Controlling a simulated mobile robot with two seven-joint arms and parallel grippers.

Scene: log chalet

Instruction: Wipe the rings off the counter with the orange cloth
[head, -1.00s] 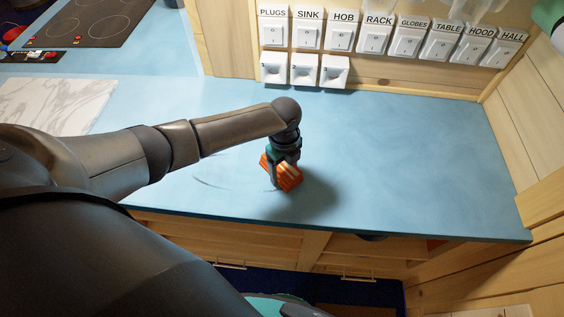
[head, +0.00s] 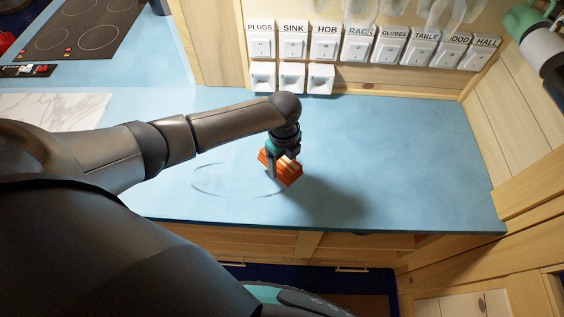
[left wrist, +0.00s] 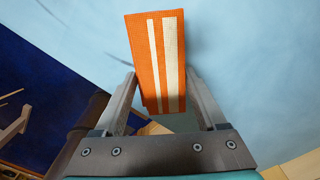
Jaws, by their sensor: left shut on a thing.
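The orange cloth (head: 286,172) is a folded pad with pale stripes. My left gripper (head: 283,160) is shut on it and holds it at the blue counter (head: 400,150); I cannot tell whether it touches the surface. The left wrist view shows the cloth (left wrist: 157,60) between the two fingers of the left gripper (left wrist: 160,98). A faint grey ring mark (head: 222,194) lies on the counter just left of the cloth, its right side partly hidden by the gripper and cloth. My right gripper is not in view.
A row of labelled switches (head: 325,45) and white sockets (head: 291,77) line the back wall. A marble board (head: 50,108) and a hob (head: 85,30) are at the left. The counter right of the cloth is clear up to the wooden wall. Drawers are below the front edge.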

